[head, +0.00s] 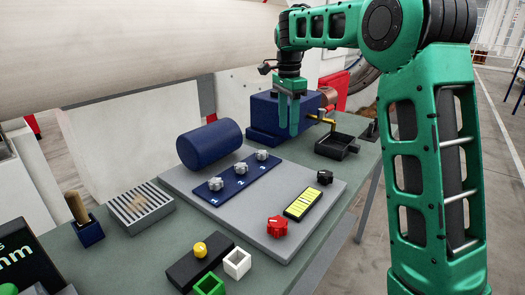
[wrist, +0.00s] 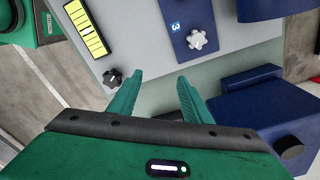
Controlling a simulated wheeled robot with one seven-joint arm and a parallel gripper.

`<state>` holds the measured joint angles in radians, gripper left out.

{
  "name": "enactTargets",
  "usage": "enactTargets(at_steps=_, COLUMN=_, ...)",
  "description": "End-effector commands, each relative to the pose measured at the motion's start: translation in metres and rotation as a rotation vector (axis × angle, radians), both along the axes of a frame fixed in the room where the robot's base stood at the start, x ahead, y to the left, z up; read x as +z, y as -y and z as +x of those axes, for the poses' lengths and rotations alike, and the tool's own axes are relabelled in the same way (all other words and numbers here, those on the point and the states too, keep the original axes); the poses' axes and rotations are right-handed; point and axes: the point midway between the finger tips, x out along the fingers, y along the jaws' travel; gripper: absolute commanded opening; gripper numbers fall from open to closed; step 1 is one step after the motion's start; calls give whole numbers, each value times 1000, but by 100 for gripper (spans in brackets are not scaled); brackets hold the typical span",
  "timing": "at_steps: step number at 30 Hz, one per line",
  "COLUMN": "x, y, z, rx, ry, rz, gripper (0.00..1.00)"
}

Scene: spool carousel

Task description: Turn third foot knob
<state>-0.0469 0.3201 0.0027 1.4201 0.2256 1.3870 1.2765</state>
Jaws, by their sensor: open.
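A dark blue strip (head: 236,182) carries three pale grey star-shaped knobs in a row, with white number marks. The third foot knob (head: 261,155) is the farthest along the strip. It also shows in the wrist view (wrist: 197,39), beside a "3" label at upper right of centre. The first knob (head: 216,184) and second knob (head: 240,168) stand nearer in the head view. My gripper (head: 291,130) hangs pointing down, to the right of the third knob in the head view. In the wrist view its fingers (wrist: 160,84) are apart, with nothing between them, and the knob lies beyond them.
A blue machine block (head: 262,112) with a brass tap (head: 320,117) is near my gripper.

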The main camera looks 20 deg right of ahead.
Motion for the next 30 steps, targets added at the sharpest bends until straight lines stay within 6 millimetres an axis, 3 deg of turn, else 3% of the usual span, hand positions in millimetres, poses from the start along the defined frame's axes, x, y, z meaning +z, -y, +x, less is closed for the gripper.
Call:
enactTargets(at_steps=1, x=-3, y=-14, z=19, rx=-35, ry=1, rz=7, gripper=45)
enactTargets(at_steps=3, x=-5, y=-32, z=37, rx=-90, ry=3, rz=17, gripper=45)
enactTargets(at_steps=9, x=-11, y=-61, z=66, rx=-187, ry=5, rz=36, gripper=45)
enactTargets(at_steps=17, x=-30, y=-64, z=70, rx=-207, ry=1, rz=38, gripper=45)
enactTargets(at_steps=30, x=-102, y=-63, z=69, rx=-207, ry=3, rz=38, gripper=45)
